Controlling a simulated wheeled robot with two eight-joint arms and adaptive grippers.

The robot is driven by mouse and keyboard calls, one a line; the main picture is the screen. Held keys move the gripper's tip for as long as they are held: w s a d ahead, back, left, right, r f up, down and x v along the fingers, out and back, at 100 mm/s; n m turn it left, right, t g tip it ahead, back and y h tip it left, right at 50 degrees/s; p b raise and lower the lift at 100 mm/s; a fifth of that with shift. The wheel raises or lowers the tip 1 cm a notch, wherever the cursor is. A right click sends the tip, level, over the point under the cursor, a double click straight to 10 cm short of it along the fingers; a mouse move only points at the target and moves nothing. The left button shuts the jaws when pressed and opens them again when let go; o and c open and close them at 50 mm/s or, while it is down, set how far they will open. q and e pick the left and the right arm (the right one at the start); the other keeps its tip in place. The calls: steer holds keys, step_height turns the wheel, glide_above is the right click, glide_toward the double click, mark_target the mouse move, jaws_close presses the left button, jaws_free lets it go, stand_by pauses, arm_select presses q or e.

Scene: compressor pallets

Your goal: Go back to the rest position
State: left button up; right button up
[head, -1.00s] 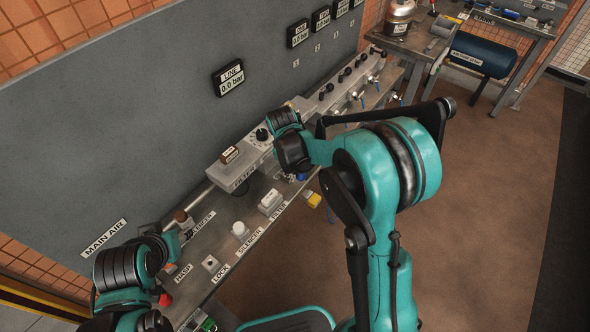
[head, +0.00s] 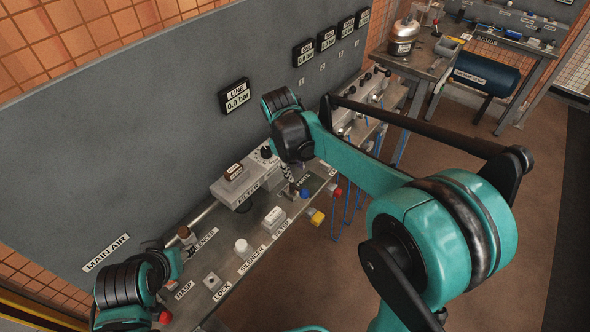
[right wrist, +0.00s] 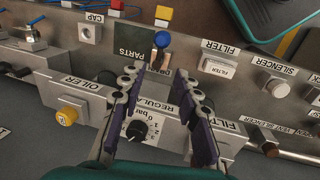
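My right gripper (head: 290,180) hangs over the bench, below its dark wrist in the head view. In the right wrist view the right gripper (right wrist: 160,82) shows two separate fingers with nothing between them, above the panel by the regulator knob (right wrist: 137,130). Whether the fingers touch anything there I cannot tell. My left arm's ringed wrist (head: 125,286) is at the lower left of the head view, over the near end of the bench. The left fingers are too hidden to tell their state.
The bench (head: 205,262) carries a white filter box (head: 273,217), a silencer (head: 242,246) and a filter block (head: 232,183). A grey wall panel with a LINE gauge (head: 236,97) stands behind. A table with a blue tank (head: 487,74) is at the back right. Brown floor lies open at right.

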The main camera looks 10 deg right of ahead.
stand_by(0.3)
steer(key=s+d+m+t+y, duration=0.1)
steer(key=s+m+t, duration=0.2)
steer(key=s, duration=0.6)
steer(key=s+d+r+m+t, duration=0.1)
steer(key=s+d+m+t, duration=0.1)
steer(key=s, duration=0.8)
steer(key=shift+d+r+m+t+y, duration=0.15)
steer(key=shift+d+m+t+y, duration=0.25)
steer(key=shift+m, duration=0.8)
steer(key=shift+a, duration=0.1)
